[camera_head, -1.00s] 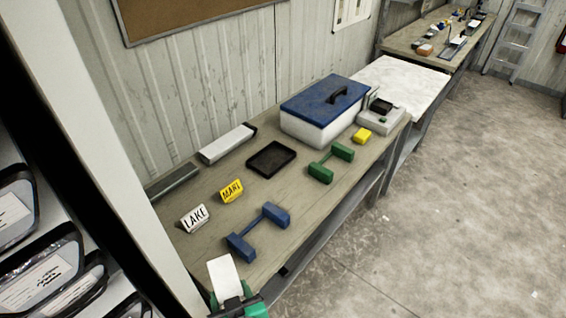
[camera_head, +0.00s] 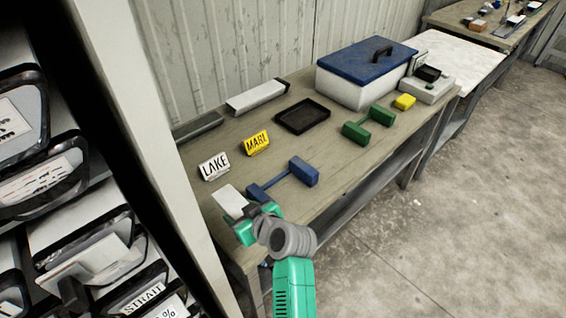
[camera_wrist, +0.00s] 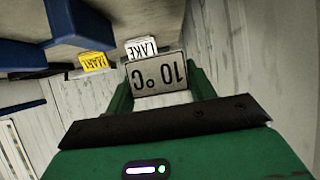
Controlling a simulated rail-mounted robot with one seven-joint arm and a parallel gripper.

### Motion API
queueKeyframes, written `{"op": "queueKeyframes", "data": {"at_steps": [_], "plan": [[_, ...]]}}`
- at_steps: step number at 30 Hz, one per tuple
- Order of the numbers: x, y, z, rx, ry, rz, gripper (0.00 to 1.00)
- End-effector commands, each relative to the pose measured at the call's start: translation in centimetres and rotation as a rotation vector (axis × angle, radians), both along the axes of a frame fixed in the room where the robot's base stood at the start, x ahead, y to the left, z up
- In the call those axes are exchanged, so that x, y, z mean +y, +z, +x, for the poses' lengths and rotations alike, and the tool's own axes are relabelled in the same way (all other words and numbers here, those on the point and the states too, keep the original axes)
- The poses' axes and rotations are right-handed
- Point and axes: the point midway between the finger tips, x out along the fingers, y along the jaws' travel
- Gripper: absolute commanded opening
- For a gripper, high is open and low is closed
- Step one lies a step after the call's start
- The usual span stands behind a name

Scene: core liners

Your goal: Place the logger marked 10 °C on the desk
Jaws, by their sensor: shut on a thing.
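The logger marked 10 °C (camera_wrist: 157,74) shows upside down in the wrist view, between the two green fingers of my gripper (camera_wrist: 160,92). My gripper is shut on it. In the head view the logger (camera_head: 231,201) is a pale flat plate held at my gripper (camera_head: 243,222), over the near left end of the wooden desk (camera_head: 345,165). A blue dumbbell-shaped holder (camera_head: 283,180) stands just to its right. I cannot tell whether the logger touches the desk.
A black tray (camera_head: 302,116), green holder (camera_head: 369,124), yellow block (camera_head: 404,102) and blue-lidded cooler (camera_head: 365,80) lie farther along. A shelf with labelled bags (camera_head: 45,180) is at left.

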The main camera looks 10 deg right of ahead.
Motion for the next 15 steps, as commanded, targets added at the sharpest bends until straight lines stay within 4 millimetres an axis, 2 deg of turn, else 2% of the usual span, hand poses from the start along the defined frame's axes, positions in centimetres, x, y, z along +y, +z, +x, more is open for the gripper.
{"op": "queueKeyframes", "data": {"at_steps": [7,9,15], "plan": [[0.0,-5.2,-0.1,0.004,-0.002,0.002,0.27],[0.0,-6.0,-0.1,0.003,-0.001,0.000,0.27],[0.0,-6.6,0.0,0.002,-0.002,0.001,0.27]]}}
